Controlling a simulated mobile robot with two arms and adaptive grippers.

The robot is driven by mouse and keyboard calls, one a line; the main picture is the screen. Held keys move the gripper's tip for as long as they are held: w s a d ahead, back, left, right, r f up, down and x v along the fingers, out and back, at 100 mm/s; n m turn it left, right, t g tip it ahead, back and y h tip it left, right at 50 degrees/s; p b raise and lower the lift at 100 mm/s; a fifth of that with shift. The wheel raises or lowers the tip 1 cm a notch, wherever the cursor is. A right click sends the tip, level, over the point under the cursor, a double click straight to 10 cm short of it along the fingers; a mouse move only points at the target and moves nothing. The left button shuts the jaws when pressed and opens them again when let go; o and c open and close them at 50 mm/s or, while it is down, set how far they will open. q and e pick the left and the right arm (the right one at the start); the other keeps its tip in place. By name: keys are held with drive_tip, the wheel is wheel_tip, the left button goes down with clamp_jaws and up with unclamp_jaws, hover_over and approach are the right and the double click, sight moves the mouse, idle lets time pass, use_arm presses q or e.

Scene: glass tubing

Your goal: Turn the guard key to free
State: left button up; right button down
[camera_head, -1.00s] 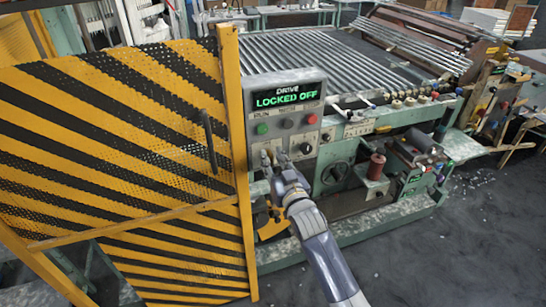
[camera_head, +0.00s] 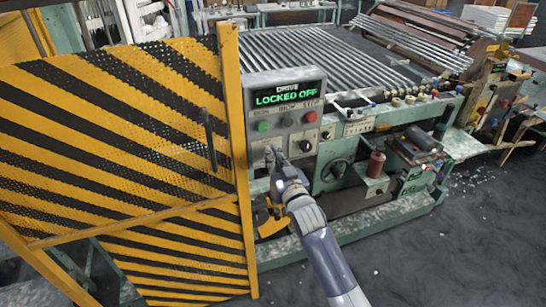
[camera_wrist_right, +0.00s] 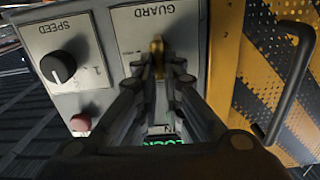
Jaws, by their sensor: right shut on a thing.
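The guard key (camera_wrist_right: 157,47) is a small brass-coloured piece under the word GUARD on the control panel (camera_wrist_right: 191,42), seen upside down in the right wrist view. My right gripper (camera_wrist_right: 158,72) is shut on it, with both fingertips drawn together around it. In the head view my right gripper (camera_head: 275,154) is at the lower left of the grey control box (camera_head: 262,85) and hides the key there. The box's display (camera_head: 286,95) reads DRIVE LOCKED OFF in green. The key's exact angle is hard to tell. My left gripper is not in view.
The yellow-and-black striped guard door (camera_head: 120,130) stands close left of the panel, with a dark handle (camera_head: 210,140). A speed knob (camera_wrist_right: 58,67) and a red button (camera_wrist_right: 81,122) are near the gripper. Rollers (camera_head: 330,55) lie behind the box.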

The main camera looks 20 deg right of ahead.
drive_tip(key=shift+d+f+m+p, duration=0.2)
drive_tip(key=shift+d+f+m, duration=0.1)
drive_tip(key=shift+m, duration=2.6)
drive_tip(key=shift+d+f+m+p, duration=0.2)
drive_tip(key=shift+d+f+m, duration=0.1)
drive_tip(key=shift+m, duration=2.6)
drive_tip(key=shift+d+f+m+p, duration=0.2)
drive_tip(key=shift+d+f+m, duration=0.1)
drive_tip(key=shift+m, duration=2.6)
drive_tip(key=c, duration=1.7)
unclamp_jaws()
